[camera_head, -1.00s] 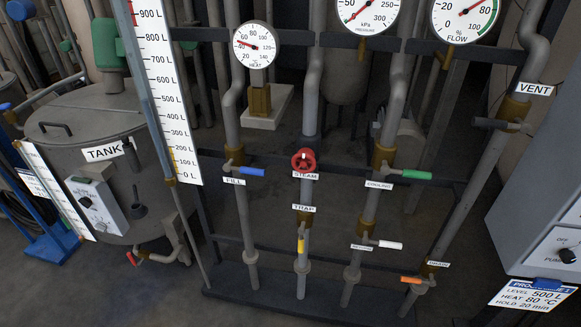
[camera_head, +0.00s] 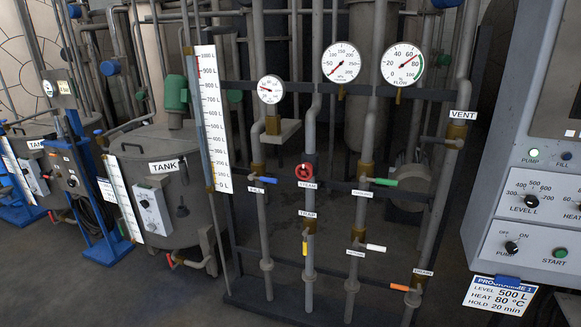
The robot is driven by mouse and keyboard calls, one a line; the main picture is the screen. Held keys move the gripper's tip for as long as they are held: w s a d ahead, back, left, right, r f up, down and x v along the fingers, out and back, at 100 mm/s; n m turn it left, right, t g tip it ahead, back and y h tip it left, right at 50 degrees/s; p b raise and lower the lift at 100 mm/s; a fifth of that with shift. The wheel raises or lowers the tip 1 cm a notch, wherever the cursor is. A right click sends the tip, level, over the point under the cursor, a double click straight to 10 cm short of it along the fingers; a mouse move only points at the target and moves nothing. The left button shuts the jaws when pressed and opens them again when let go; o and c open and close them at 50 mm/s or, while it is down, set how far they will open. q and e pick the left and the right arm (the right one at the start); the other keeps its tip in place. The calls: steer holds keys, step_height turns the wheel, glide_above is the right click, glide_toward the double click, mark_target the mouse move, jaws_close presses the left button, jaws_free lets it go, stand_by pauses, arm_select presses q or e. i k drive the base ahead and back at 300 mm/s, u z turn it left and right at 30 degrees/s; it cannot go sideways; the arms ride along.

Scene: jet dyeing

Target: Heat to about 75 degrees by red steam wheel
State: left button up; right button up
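The round white HEAT gauge (camera_head: 270,89) is up and to the left of the wheel. Its needle points to the left side of the dial, but the exact value is too small to read. Neither of my grippers is in view.
The yellow trap handle (camera_head: 305,247) is below the wheel, and the green cooling handle (camera_head: 384,182) is to its right. A grey tank (camera_head: 135,170) stands left. A control panel (camera_head: 545,215) with a programme card (camera_head: 500,296) stands right. Floor shows in front.

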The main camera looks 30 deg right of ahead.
mark_target(306, 169)
steer(key=u, duration=0.15)
steer(key=i, duration=1.25)
steer(key=z, duration=0.7)
steer(key=i, duration=0.9)
steer(key=z, duration=0.6)
